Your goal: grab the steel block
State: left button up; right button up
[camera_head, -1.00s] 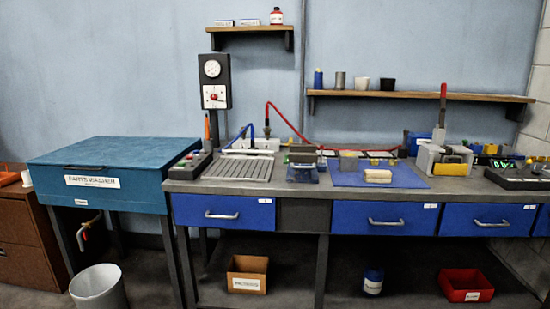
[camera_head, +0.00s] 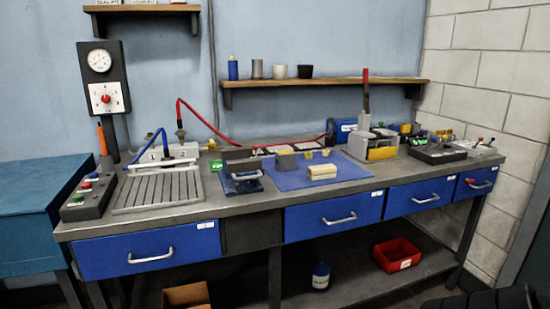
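A small grey block (camera_head: 286,160), which looks like the steel block, stands at the back left of the blue mat (camera_head: 290,182) on the workbench. A pale cream block (camera_head: 322,172) lies in front of it to the right, and small brass-coloured pieces (camera_head: 308,154) sit behind. A dark vise (camera_head: 242,177) stands just left of the mat. Neither of my grippers shows. A dark shape at the bottom right edge may be part of my arm.
A slatted grey plate (camera_head: 158,190) and a button box (camera_head: 88,196) fill the bench's left end. A machine with a red handle (camera_head: 366,90) and trays of tools (camera_head: 436,152) stand on the right. A shelf (camera_head: 330,84) hangs above. The front strip of bench is clear.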

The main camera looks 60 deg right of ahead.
aim_at(286, 160)
jog(key=z, duration=0.65)
jog(key=i, duration=0.75)
jog(key=z, duration=0.75)
